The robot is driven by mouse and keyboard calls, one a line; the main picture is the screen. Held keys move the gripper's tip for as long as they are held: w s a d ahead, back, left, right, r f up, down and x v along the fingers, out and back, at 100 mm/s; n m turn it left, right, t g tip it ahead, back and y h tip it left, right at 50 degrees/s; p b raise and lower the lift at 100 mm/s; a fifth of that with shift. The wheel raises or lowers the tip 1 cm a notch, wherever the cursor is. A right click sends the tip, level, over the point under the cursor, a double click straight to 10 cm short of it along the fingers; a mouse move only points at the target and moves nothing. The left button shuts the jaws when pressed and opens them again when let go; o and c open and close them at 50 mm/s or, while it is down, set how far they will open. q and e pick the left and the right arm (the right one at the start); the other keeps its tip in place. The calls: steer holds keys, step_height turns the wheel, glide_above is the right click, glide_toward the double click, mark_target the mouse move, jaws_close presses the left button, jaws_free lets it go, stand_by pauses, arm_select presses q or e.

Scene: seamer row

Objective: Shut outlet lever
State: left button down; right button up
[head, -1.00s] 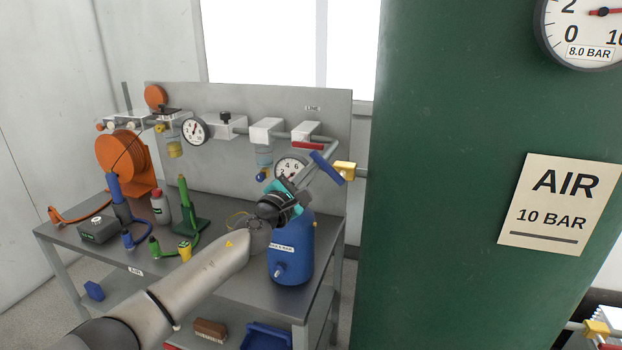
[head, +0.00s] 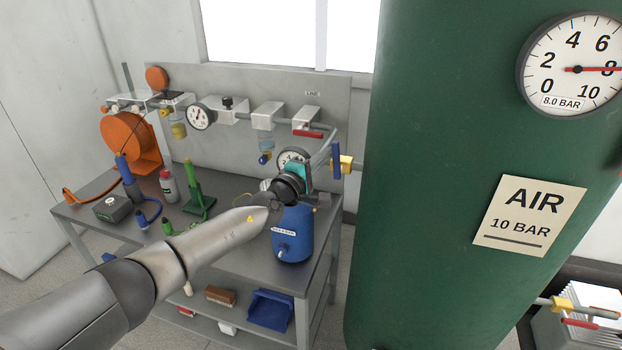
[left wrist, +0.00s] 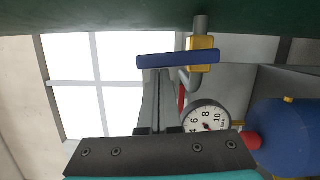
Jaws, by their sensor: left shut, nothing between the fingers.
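The outlet lever (head: 337,161) is a blue bar on a yellow valve (head: 346,164) at the side of the green tank (head: 430,130). In the head view it stands nearly upright, across the pipe's line. In the left wrist view the blue lever (left wrist: 165,60) lies level across the pipe, with the yellow valve (left wrist: 203,48) behind its right part. My left gripper (head: 307,176) is just left of the lever. Its shut, empty fingers (left wrist: 158,85) point at the lever's underside in the left wrist view; whether they touch cannot be told. My right gripper is out of view.
A bent grey pipe and a dial gauge (left wrist: 207,117) are close to my fingers. A blue pot (head: 293,233) stands below my wrist on the bench (head: 240,225). A red lever (head: 308,134) is on the panel behind. Another red-handled valve (head: 580,323) is at lower right.

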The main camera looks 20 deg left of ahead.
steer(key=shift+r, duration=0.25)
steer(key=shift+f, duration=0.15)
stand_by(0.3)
